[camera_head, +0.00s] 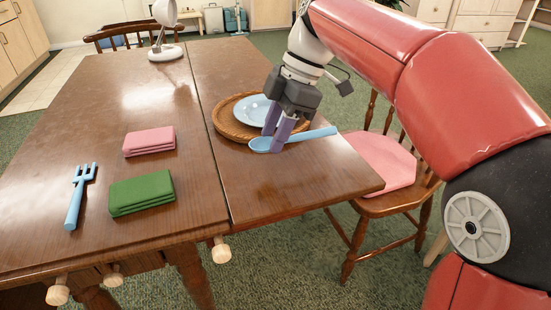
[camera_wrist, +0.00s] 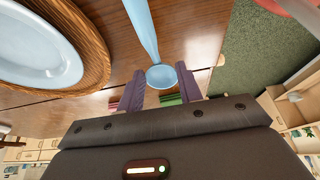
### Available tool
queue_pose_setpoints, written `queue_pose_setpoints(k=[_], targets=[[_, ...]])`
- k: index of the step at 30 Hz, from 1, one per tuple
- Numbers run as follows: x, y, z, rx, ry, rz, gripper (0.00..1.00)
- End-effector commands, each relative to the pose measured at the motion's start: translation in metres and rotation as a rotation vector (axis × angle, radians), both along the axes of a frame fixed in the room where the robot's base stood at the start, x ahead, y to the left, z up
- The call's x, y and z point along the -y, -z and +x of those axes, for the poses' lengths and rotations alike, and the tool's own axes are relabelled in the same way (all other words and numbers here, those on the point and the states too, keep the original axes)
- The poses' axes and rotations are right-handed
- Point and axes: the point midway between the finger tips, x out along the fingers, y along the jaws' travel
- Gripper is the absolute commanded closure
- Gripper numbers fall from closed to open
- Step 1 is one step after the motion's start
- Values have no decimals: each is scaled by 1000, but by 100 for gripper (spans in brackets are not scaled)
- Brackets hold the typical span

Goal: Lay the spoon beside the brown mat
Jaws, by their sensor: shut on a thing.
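The light blue spoon (camera_head: 312,135) is in my gripper (camera_head: 274,140), with its bowl to the left and its handle pointing right in the head view. The purple fingers are closed on it near the bowl. In the wrist view the spoon (camera_wrist: 146,32) runs up from between the fingertips (camera_wrist: 160,78). The round brown woven mat (camera_head: 222,125) lies just behind the spoon, with a light blue plate (camera_head: 250,108) on it. The mat (camera_wrist: 98,62) is left of the spoon in the wrist view. I cannot tell whether the spoon touches the table.
On the wooden table (camera_head: 110,90) lie a pink folded cloth (camera_head: 149,141), a green folded cloth (camera_head: 141,193) and a blue fork (camera_head: 78,197). A white lamp (camera_head: 165,35) stands at the far end. A chair with a pink cushion (camera_head: 385,160) is at the right edge. The table's front right is clear.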

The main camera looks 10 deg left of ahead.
Motion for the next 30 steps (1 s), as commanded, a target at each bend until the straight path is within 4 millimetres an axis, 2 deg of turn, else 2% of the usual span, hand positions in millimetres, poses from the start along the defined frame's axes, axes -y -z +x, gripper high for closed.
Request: queue_pose_setpoints(k=[1, 8, 14, 24, 25, 30], targets=[[0, 7, 0, -1, 0, 0, 86], [0, 23, 0, 0, -1, 0, 86], [0, 50, 0, 0, 0, 0, 86], [0, 55, 0, 1, 0, 0, 86], [0, 54, 0, 1, -1, 1, 62], [0, 54, 0, 1, -1, 1, 43]])
